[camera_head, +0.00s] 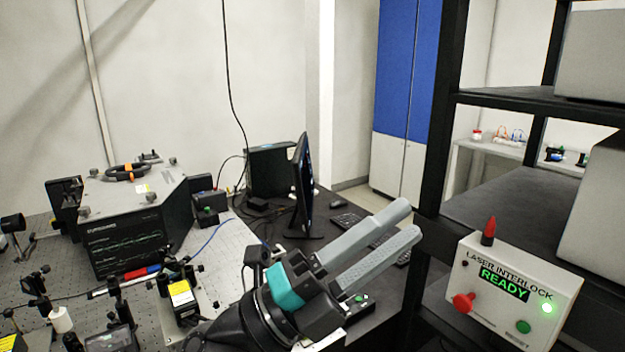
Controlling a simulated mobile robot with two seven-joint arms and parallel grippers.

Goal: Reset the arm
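My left gripper (408,221) comes up from the bottom middle of the head view, with a black body, a teal band and two long grey fingers. The fingers point up and to the right, with a gap between them and nothing held. They are in front of the keyboard (347,220) and left of the black rack. I cannot tell from this one view how high above the bench they are. My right gripper is not in view.
A laser interlock box (517,291) reading READY hangs on the black rack (441,120) at right. A monitor (302,185) stands behind the gripper. A spectrometer box (135,220) and several optics mounts crowd the bench at left.

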